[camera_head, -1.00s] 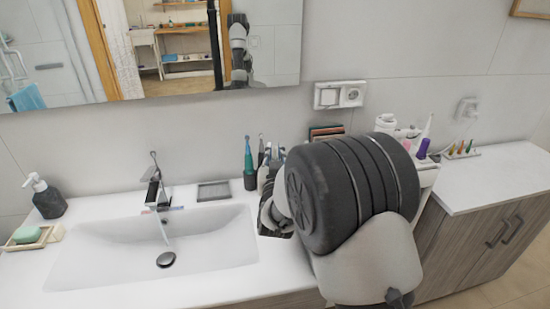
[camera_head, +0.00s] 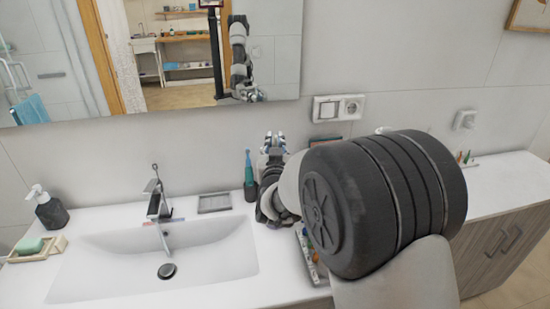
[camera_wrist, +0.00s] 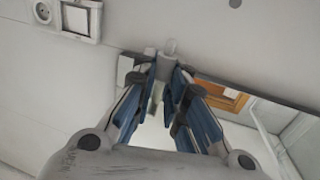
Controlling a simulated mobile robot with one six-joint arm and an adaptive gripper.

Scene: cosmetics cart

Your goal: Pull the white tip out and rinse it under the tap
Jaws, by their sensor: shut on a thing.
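My gripper (camera_head: 273,145) points upward beside the wall, right of the sink, in the head view. In the wrist view my gripper (camera_wrist: 165,78) is shut on a small pale piece that looks like the white tip (camera_wrist: 169,47); its narrow end sticks out past the fingertips. The fingers hide its lower part. The tap (camera_head: 157,196) stands behind the sink, left of my gripper. A thin stream, apparently water, shows below its spout. The white sink basin (camera_head: 110,270) has a dark drain.
A dark cup with a teal toothbrush (camera_head: 249,177) stands close left of my gripper. A grey soap tray (camera_head: 214,203) lies between it and the tap. A soap dispenser (camera_head: 50,211) and green soap (camera_head: 29,246) are far left. My arm hides most of the cart.

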